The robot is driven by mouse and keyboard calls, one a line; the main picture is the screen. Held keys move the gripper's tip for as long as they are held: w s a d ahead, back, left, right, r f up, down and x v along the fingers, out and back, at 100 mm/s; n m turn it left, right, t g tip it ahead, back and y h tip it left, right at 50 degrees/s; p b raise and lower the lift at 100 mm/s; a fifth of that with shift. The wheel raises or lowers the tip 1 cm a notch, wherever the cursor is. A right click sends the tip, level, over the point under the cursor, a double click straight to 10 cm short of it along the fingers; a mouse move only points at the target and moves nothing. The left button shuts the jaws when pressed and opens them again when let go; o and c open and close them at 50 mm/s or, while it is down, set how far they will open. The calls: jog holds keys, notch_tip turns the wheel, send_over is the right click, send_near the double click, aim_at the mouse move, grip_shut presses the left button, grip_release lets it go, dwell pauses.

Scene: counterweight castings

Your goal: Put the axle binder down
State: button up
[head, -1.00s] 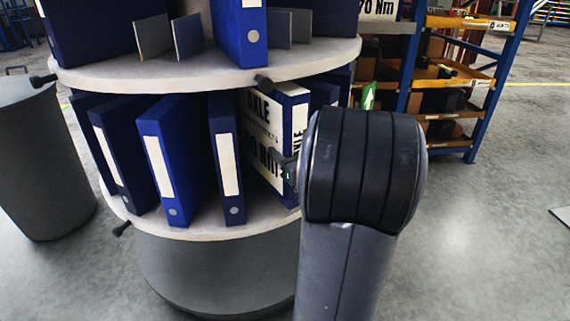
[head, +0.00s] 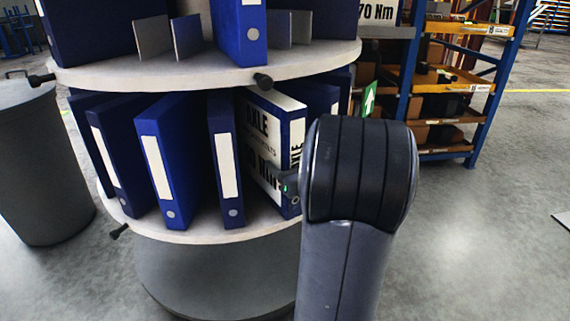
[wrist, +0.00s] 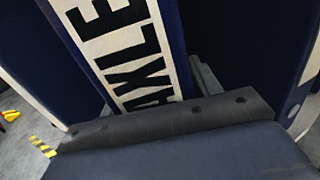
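The axle binder (head: 268,150) is a blue binder with white panels and black lettering. It stands slightly tilted at the right of the lower shelf (head: 180,236) of a round rack. Its lower edge is at or just above the shelf; I cannot tell if it touches. My gripper (head: 290,188) is at its spine, mostly hidden behind my dark arm in the head view. In the wrist view the AXLE spine (wrist: 125,45) rises between the grey fingers of my gripper (wrist: 155,100), which appear shut on it.
Several blue binders (head: 165,165) stand left of it on the lower shelf, and another (head: 322,98) is close behind on the right. The upper shelf (head: 200,76) overhangs closely. A grey bin (head: 40,165) stands left; an orange and blue rack (head: 455,85) is behind right.

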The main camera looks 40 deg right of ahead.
jog(key=shift+o, duration=1.2)
jog(key=shift+r, duration=0.1)
jog(key=s+a+p, duration=0.1)
jog(key=s+p, duration=0.1)
jog(key=s, duration=1)
jog(key=shift+a+p, duration=0.2)
jog(key=shift+p, duration=0.15)
jog(key=shift+r, duration=0.1)
